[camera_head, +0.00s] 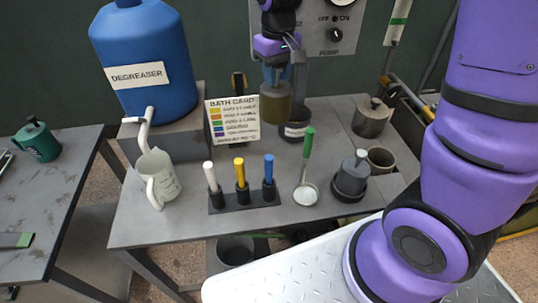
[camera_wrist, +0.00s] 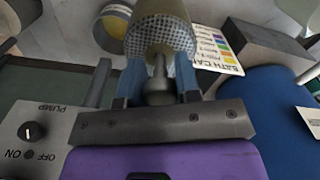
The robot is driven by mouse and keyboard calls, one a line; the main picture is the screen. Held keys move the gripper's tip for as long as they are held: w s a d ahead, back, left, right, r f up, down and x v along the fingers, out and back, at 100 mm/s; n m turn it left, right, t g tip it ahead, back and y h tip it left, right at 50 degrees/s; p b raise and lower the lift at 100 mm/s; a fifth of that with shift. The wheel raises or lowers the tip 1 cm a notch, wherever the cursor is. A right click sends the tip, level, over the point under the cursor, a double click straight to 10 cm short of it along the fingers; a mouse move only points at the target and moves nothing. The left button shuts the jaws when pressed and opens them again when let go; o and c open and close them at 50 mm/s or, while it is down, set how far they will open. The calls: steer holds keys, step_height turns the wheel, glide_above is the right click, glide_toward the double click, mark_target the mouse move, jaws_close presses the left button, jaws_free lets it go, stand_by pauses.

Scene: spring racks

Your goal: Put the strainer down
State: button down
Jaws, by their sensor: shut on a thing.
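My gripper (camera_head: 277,72) points down over the back of the middle table, below the pump panel. It is shut on the grey knob of the strainer (camera_head: 276,103), a tan cylinder with a perforated band. In the wrist view the strainer (camera_wrist: 165,28) extends away from my gripper (camera_wrist: 159,85), its knob between the blue-grey fingers. In the head view it hangs upright beside a labelled dark pot (camera_head: 296,131), overlapping it in the picture. I cannot tell whether its bottom touches anything. A yellow-lined container (camera_wrist: 114,28) shows beside the strainer in the wrist view.
A bath card (camera_head: 232,119) stands left of the strainer, near the blue degreaser drum (camera_head: 146,62).

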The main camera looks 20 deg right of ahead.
step_height(320, 180, down, 16)
stand_by(0.7)
steer(key=shift+d+f, duration=0.1)
steer(key=shift+f, duration=0.05)
steer(key=c, duration=0.8)
jaws_free()
step_height(320, 180, up, 13)
steer(key=shift+f, duration=0.15)
steer(key=s+d+r+m+t, duration=0.1)
steer(key=s+d+r+t, duration=0.25)
steer(key=s+r, duration=0.75)
steer(key=shift+m+t, duration=0.7)
steer(key=shift+t, duration=0.15)
steer(key=shift+s+d+r, duration=0.55)
steer(key=shift+s+r, duration=0.85)
steer(key=shift+s, duration=0.6)
steer(key=shift+s+d+r, duration=0.6)
steer(key=shift+s+r, duration=0.85)
steer(key=shift+s, duration=0.6)
steer(key=shift+s+d+r, duration=0.55)
steer(key=shift+s+r, duration=0.85)
steer(key=shift+s, duration=0.6)
